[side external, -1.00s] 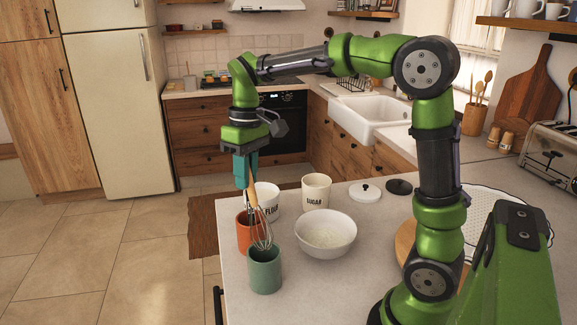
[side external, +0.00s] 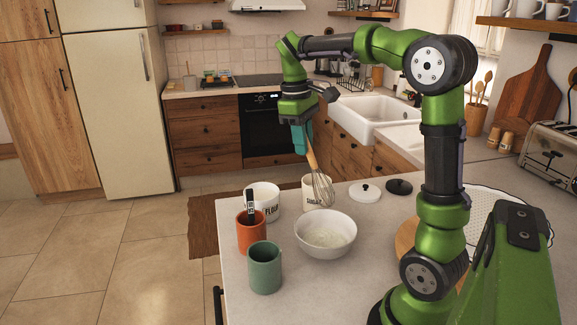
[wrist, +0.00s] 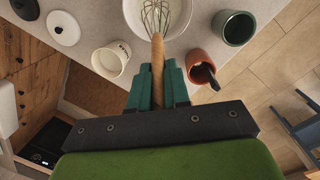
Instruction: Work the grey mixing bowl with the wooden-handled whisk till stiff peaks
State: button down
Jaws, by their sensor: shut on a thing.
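My gripper (side external: 304,148) is shut on the wooden handle of the whisk (side external: 322,190), whose wires hang down at a tilt. In the side view the whisk is in front of the sugar canister and above the far rim of the mixing bowl. The bowl (side external: 325,244) looks pale, almost white, and holds a pale content. In the wrist view my gripper (wrist: 157,80) grips the handle (wrist: 157,60), and the wires (wrist: 155,16) overlap the bowl (wrist: 185,20). The wires appear above the content, not in it.
An orange mug (side external: 250,236) with a dark-handled utensil (side external: 250,203) and a green mug (side external: 264,271) stand left of the bowl. The flour canister (side external: 268,206) and sugar canister (side external: 309,188) are behind. White (side external: 364,193) and black (side external: 398,187) lids lie at the back right.

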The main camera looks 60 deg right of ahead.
jog(key=shift+w+d+f+n, duration=0.1)
jog(key=shift+d+f+n, duration=0.1)
jog(key=shift+f+n, duration=0.1)
notch_tip(320, 180, down, 12)
jog(key=shift+r, duration=0.2)
dwell(0.7)
